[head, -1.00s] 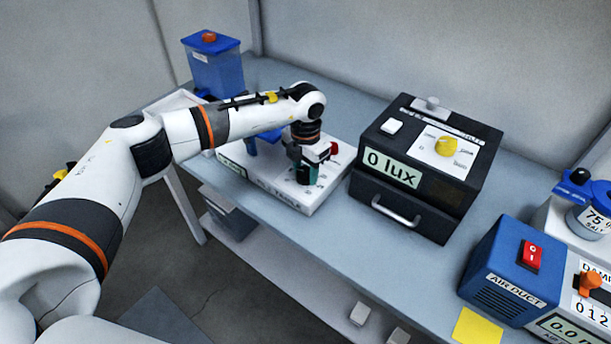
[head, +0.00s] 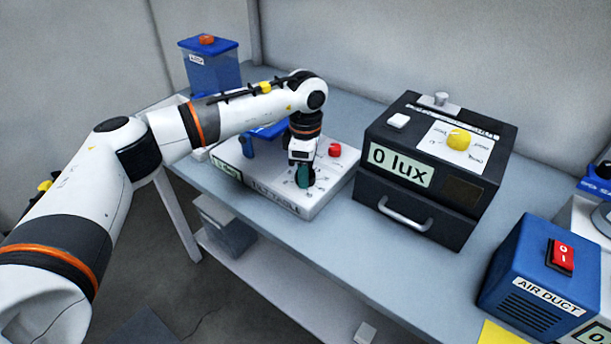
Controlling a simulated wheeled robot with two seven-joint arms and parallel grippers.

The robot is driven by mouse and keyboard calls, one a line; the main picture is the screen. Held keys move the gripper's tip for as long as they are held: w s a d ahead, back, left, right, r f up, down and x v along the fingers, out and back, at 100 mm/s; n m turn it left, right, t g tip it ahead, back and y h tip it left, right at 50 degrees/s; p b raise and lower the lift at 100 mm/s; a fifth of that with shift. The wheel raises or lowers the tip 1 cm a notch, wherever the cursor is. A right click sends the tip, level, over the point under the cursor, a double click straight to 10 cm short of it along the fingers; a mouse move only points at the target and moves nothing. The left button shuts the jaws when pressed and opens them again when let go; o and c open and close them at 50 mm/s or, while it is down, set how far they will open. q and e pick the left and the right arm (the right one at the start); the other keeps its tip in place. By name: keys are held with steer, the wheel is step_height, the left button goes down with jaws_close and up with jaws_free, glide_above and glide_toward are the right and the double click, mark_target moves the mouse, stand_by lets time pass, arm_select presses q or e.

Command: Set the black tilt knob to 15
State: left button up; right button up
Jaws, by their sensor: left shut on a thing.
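The white tilt table unit (head: 322,203) stands on the bench at the centre, with a printed dial on its top and a label on its front. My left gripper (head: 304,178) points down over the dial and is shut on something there. The black tilt knob is hidden by the gripper's fingers, so its pointer and setting cannot be read. A red knob (head: 335,150) sits on the same unit, just right of and behind the gripper. My right gripper is not in view.
A black light box (head: 440,170) reading "0 lux", with a yellow knob (head: 458,139), stands close on the right. A blue air duct box (head: 535,265) is at far right. A blue container (head: 210,68) stands at back left. Bare bench lies in front of the light box.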

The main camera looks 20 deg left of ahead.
arm_select(q)
steer(key=m+b, duration=0.2)
steer(key=m, duration=0.2)
steer(key=shift+m, duration=0.3)
steer(key=shift+m+b, duration=0.75)
steer(key=shift+m, duration=1.75)
steer(key=shift+r, duration=0.1)
steer(key=o, duration=1)
step_height(320, 180, up, 12)
steer(key=shift+b, duration=0.35)
